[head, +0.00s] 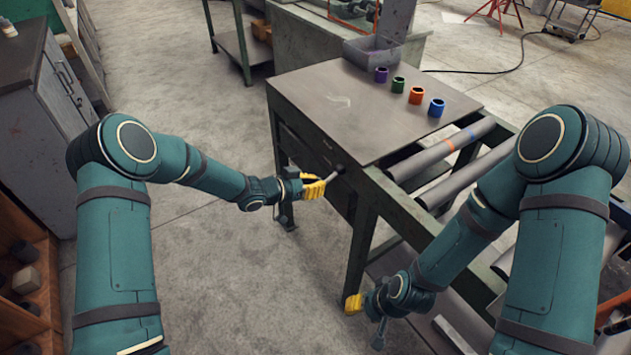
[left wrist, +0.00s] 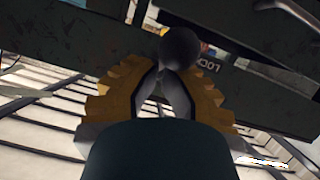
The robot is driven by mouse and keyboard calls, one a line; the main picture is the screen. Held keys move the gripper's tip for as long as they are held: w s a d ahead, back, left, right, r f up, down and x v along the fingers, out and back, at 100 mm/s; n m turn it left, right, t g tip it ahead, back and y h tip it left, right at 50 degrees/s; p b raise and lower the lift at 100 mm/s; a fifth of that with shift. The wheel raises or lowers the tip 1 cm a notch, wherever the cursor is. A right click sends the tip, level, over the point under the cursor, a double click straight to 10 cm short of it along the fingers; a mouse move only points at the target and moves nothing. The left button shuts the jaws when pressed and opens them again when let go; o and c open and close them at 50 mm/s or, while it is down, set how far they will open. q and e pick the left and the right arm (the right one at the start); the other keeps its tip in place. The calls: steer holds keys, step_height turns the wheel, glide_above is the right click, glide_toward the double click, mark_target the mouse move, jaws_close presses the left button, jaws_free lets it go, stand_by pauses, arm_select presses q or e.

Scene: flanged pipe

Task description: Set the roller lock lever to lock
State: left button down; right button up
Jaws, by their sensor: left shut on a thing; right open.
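The roller lock lever (head: 338,170) sticks out from the left side of the table, with a dark round knob at its end. In the left wrist view the ball knob (left wrist: 181,48) shows just beyond my fingertips, and a label reading "LOCK" (left wrist: 209,66) is partly visible behind it. My left gripper (head: 316,187) has yellow fingers shut around the lever by its knob; it also shows in the left wrist view (left wrist: 168,85). My right gripper (head: 353,303) is open and empty, low beside the table's front leg. The lever's pivot is hidden.
A cabinet (head: 50,100) stands at the left. The floor between is clear.

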arm_select(q)
steer(key=shift+f, duration=0.4)
arm_select(e)
steer(key=shift+f, duration=0.1)
arm_select(q)
steer(key=shift+r, duration=0.15)
